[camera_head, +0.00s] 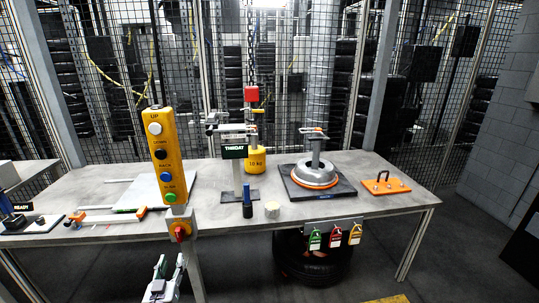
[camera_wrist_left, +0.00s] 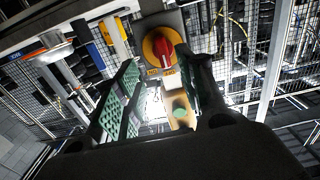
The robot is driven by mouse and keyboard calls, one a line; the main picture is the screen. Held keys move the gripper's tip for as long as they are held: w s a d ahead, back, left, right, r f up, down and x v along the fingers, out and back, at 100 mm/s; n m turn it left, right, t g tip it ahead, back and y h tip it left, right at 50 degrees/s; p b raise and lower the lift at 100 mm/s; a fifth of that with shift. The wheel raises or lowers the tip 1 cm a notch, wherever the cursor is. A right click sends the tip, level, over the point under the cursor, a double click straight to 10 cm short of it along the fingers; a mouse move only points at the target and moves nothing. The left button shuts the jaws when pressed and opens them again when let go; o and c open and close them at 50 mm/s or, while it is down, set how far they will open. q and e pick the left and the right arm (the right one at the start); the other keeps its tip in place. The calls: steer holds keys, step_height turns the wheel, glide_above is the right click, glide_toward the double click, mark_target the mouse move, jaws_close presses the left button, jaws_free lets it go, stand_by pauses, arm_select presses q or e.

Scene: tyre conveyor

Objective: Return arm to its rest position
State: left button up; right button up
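My left gripper (camera_head: 170,265) is low in front of the table, below the red rotary switch (camera_head: 180,232) of the yellow control box (camera_head: 163,155). Its two fingers with green pads stand apart, with nothing between them. In the left wrist view, the open fingers (camera_wrist_left: 157,58) point toward the red knob on its yellow disc (camera_wrist_left: 158,47), with a visible gap to it. Part of the yellow control box (camera_wrist_left: 181,110) shows between the fingers. My right gripper is in neither view.
The grey table (camera_head: 270,205) carries a round metal part on a dark plate (camera_head: 318,180), a THROAT gauge stand (camera_head: 236,165), a blue-black marker (camera_head: 247,203) and an orange handled plate (camera_head: 385,186). Coloured padlock tags (camera_head: 335,237) hang at the front edge above a tyre (camera_head: 310,268).

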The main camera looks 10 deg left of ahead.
arm_select(q)
steer(key=s+d+f+m+g+h, duration=0.1)
steer(key=s+d+f+g, duration=0.25)
steer(key=f, duration=0.95)
steer(key=s+d+f+m+g+h, duration=0.1)
steer(key=s+d+f+g, duration=0.2)
steer(key=f, duration=0.9)
steer(key=s+d+f+m+g+h, duration=0.1)
steer(key=s+d+f+h, duration=0.3)
steer(key=f, duration=0.9)
steer(key=s+a+f+m+g+y, duration=0.15)
steer(key=s+f+g, duration=0.35)
steer(key=s+f, duration=0.95)
steer(key=s+a+f+g, duration=0.1)
steer(key=s+a+f, duration=0.1)
steer(key=s, duration=0.7)
steer(key=s+a+f+g+y, duration=0.1)
steer(key=s+a+f+g, duration=0.1)
steer(key=s, duration=0.7)
steer(key=shift+s+a+f+m+p, duration=0.35)
steer(key=shift+f+m+p, duration=0.1)
steer(key=shift+f, duration=0.2)
steer(key=shift+g, duration=0.25)
steer(key=shift+d, duration=0.1)
